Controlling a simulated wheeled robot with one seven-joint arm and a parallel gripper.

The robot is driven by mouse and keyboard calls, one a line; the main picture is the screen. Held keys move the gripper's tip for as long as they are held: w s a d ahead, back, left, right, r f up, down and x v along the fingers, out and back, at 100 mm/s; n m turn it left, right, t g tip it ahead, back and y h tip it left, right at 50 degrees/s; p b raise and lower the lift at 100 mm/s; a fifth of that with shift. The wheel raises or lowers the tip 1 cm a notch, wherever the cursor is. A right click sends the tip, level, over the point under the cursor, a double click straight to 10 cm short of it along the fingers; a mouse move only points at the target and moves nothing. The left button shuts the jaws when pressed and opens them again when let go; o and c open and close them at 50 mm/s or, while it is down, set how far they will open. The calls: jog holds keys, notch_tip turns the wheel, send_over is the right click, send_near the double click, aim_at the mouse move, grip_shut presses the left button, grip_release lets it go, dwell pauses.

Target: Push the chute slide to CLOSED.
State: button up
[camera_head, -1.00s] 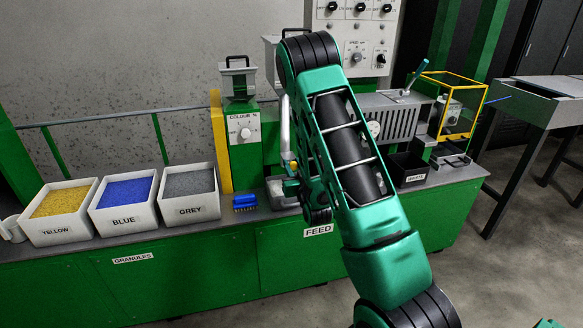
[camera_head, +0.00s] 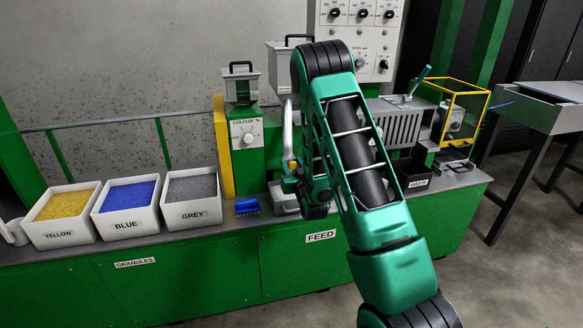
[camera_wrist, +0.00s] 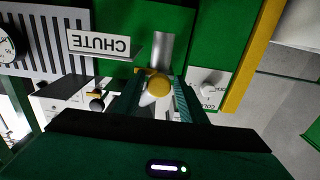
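The white CHUTE label (camera_wrist: 100,44) shows upside down in the wrist view, on the green machine front. Beside it is a grey metal strip (camera_wrist: 160,48), with a round yellow knob (camera_wrist: 159,85) in front of its lower end. My gripper (camera_wrist: 160,80) is open, with one finger on each side of the yellow knob; I cannot tell whether either finger touches it. In the head view, my gripper (camera_head: 290,181) is beside the grey chute pipe (camera_head: 288,128), partly hidden by my arm. No OPEN or CLOSED mark is readable, so the slide's position is unclear.
The COLOUR dial box (camera_head: 247,140) and a yellow post (camera_head: 223,145) stand left of the chute. A blue brush (camera_head: 247,207) lies on the bench, near granule bins marked YELLOW (camera_head: 62,237), BLUE (camera_head: 128,222) and GREY (camera_head: 193,212). A yellow-framed guard (camera_head: 455,105) stands right.

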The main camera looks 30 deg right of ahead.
jog(key=shift+r, duration=0.1)
dwell(0.4)
jog(key=shift+s+a, duration=0.1)
jog(key=v, duration=1)
jog(key=shift+s+a, duration=0.15)
jog(key=shift+s, duration=0.05)
jog(key=s+d+r+m+g+y, duration=0.1)
jog(key=s+r+g, duration=0.1)
jog(key=s+g, duration=0.4)
jog(key=s+d+r+g+y, duration=0.1)
jog(key=s+d+r+g, duration=0.1)
jog(key=s+g, duration=0.45)
jog(key=s+a+r+m+g+y, duration=0.1)
jog(key=s+a+r+g, duration=0.1)
jog(key=s, duration=1)
jog(key=s+a+r+m+g+y, duration=0.1)
jog(key=s+a+r+g+y, duration=0.1)
jog(key=s, duration=1.1)
jog(key=a+r+g, duration=0.1)
jog(key=a+r, duration=0.1)
jog(key=a, duration=0.1)
jog(key=shift+s+r, duration=0.2)
jog(key=shift+s, duration=0.1)
